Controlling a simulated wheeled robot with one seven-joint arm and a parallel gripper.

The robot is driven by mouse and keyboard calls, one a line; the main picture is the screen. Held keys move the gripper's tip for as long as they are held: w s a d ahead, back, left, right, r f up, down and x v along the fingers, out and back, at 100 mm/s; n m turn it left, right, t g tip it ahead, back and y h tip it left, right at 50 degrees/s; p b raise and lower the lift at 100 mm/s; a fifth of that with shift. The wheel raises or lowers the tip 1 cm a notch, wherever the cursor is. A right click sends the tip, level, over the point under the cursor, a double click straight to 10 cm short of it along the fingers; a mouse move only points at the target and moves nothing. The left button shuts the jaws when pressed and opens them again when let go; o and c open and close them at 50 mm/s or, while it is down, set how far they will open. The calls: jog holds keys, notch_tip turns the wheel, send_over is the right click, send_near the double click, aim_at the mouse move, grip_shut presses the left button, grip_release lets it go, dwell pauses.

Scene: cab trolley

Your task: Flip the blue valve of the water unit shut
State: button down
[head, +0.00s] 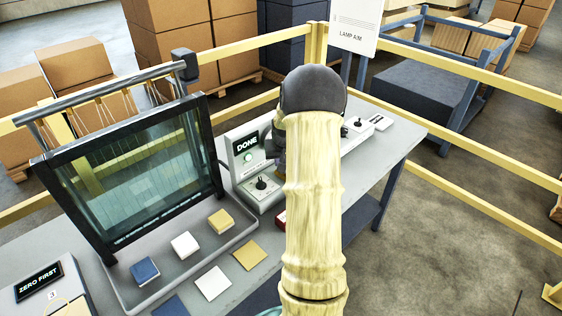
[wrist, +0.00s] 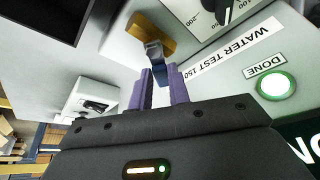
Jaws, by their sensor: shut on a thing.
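In the wrist view, my gripper (wrist: 162,88) has its two purple fingers closed around the blue valve handle (wrist: 154,50). The handle sticks out from a brass-coloured valve body (wrist: 152,34) on the pale front of the water unit (wrist: 215,105), beside the label "WATER TEST 150" (wrist: 230,52). The part of the handle between the fingers is partly hidden.
A green-lit round button (wrist: 277,86) under a "DONE" label is right of the fingers. A dial (wrist: 229,10) is above. A white box with a black switch (wrist: 98,103) is at left. In the head view, a framed glass panel (head: 135,175) and colored blocks are left of my arm.

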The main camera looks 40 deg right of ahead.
jog(key=m+h, duration=0.1)
jog(key=m, duration=0.1)
jog(key=shift+m, duration=0.3)
jog(key=m, duration=0.1)
jog(key=m+g, duration=0.1)
jog(key=m+p, duration=0.1)
jog(key=shift+s+d+r+m+g+h, duration=0.1)
jog(key=shift+s+d+m+g+h, duration=0.2)
jog(key=shift+h, duration=0.1)
jog(key=m, duration=0.1)
jog(key=m+g+p, duration=0.1)
jog(key=m+p, duration=0.1)
jog(key=shift+s+d+m+h, duration=0.1)
jog(key=shift+s+m+h, duration=0.2)
jog(key=shift+m, duration=0.1)
jog(key=shift+s+m+g, duration=0.1)
jog(key=shift+m+g, duration=0.3)
jog(key=shift+m, duration=0.1)
jog(key=c, duration=1.3)
grip_release()
